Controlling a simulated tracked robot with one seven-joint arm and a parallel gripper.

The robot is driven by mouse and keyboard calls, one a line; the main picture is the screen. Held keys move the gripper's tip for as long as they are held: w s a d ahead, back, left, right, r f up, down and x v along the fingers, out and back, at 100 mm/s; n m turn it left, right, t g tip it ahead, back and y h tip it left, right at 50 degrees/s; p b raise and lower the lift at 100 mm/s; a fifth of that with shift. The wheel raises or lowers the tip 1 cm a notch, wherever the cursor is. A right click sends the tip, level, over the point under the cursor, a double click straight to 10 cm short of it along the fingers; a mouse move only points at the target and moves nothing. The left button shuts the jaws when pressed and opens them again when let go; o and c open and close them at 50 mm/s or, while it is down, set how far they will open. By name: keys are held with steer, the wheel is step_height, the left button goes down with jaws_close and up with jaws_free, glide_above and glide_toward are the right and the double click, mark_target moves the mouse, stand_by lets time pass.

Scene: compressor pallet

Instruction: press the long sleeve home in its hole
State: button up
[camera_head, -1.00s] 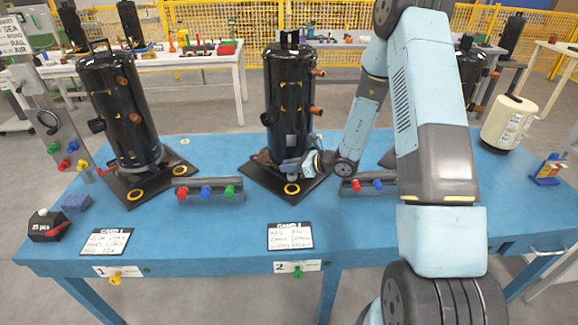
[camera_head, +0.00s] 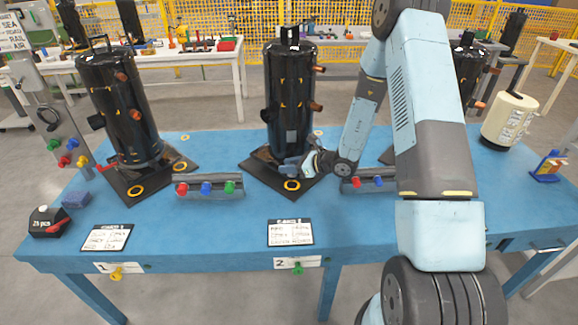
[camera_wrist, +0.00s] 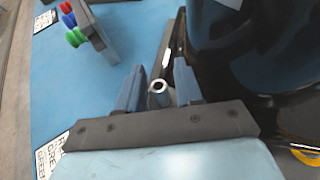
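The long sleeve (camera_wrist: 158,88) is a small grey metal tube with an open round top, seen from above in the wrist view. It stands between the two blue fingers of my gripper (camera_wrist: 159,75), with a narrow gap showing on each side. My gripper (camera_head: 291,166) is open, low at the front foot of the middle black compressor (camera_head: 290,95), over its dark base plate (camera_head: 262,176). The hole and the sleeve's lower end are hidden, so its depth cannot be told. In the head view the fingers hide the sleeve.
The compressor body (camera_wrist: 235,30) rises close to my fingers on the right in the wrist view. A grey rack (camera_head: 208,186) with red, blue and green knobs stands left of the plate. Another compressor (camera_head: 120,110) stands at left.

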steer(key=shift+o, duration=0.9)
steer(key=shift+d, duration=0.1)
steer(key=v, duration=1.3)
steer(key=shift+d, duration=0.3)
steer(key=shift+s, duration=0.1)
